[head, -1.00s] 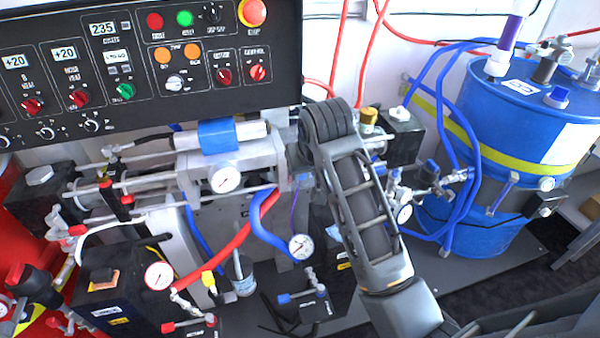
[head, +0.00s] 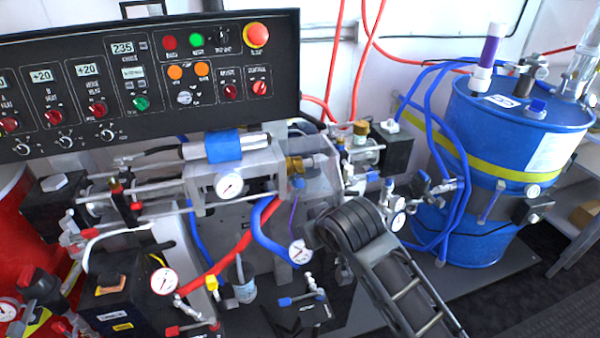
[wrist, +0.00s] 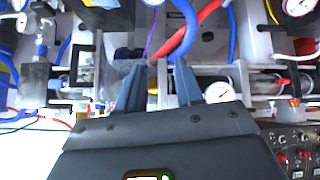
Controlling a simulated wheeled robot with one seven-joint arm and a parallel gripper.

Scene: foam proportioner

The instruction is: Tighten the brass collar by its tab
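The brass collar (head: 293,165) sits at the right end of the horizontal cylinder assembly, right of the white gauge (head: 229,185). In the wrist view a small brass patch, which looks like the collar (wrist: 152,86), shows between my fingers. My gripper (wrist: 159,70) is open, its two dark fingers apart, pointing towards the machine. I cannot tell whether either finger touches the collar. The collar's tab is too small to make out. In the head view my arm comes from the lower right, and my fingers are not clearly visible.
A black control panel (head: 150,80) overhangs the cylinder assembly. Red (head: 232,250) and blue (head: 266,235) hoses hang close below it. A blue drum (head: 515,150) with blue hoses stands at the right. A black box with gauges (head: 110,290) stands at lower left.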

